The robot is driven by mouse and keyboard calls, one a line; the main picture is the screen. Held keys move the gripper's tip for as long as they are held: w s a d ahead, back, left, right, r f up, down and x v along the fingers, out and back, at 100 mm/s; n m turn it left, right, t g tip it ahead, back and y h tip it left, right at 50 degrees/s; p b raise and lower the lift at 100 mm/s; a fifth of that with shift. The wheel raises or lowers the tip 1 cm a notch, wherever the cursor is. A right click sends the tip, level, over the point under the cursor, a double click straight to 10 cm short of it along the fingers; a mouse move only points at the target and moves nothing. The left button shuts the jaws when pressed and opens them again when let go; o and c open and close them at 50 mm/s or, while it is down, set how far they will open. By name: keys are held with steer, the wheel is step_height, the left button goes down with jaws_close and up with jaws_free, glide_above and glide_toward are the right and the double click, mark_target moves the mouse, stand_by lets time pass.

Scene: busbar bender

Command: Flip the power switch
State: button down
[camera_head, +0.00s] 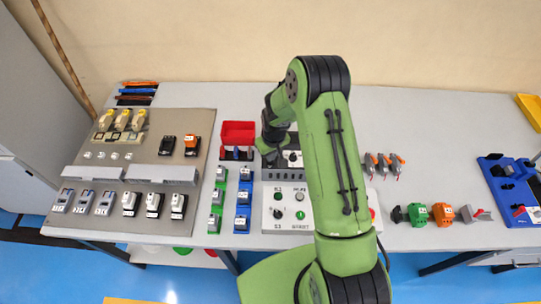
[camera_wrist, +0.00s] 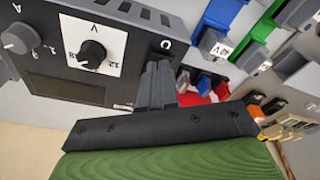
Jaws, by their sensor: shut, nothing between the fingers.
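The power supply is a dark box with a grey knob marked A, a black-and-white knob marked V and a dark display, filling the upper left of the wrist view (camera_wrist: 55,60). In the head view its front (camera_head: 296,171) shows partly, behind my arm. A round power mark is printed at its front corner. My gripper (camera_wrist: 158,68) is shut and empty, its fingertips close to the panel just below that mark. The switch itself is mostly hidden by the fingers, so I cannot tell its position or whether they touch it.
A control box with buttons and a knob (camera_head: 286,211) stands in front of the power supply. A red bin (camera_head: 238,134) and green and blue holders (camera_head: 244,198) are to its left. A mounting board with electrical parts (camera_head: 152,140) lies further left.

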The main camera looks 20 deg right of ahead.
steer(key=shift+f, duration=0.1)
step_height(320, 180, up, 7)
steer(key=p, duration=0.3)
steer(key=shift+p, duration=0.35)
stand_by(0.3)
steer(key=s+r+m+t+b, duration=0.1)
steer(key=s+r, duration=0.4)
steer(key=r, duration=0.5)
steer(key=s+r+t+b, duration=0.1)
steer(key=s+r, duration=0.3)
steer(key=r, duration=0.5)
steer(key=s+r+m+t+b, duration=0.1)
steer(key=s+r, duration=0.4)
steer(key=s, duration=1.4)
steer(key=shift+t+b, duration=0.4)
steer(key=shift+b, duration=0.35)
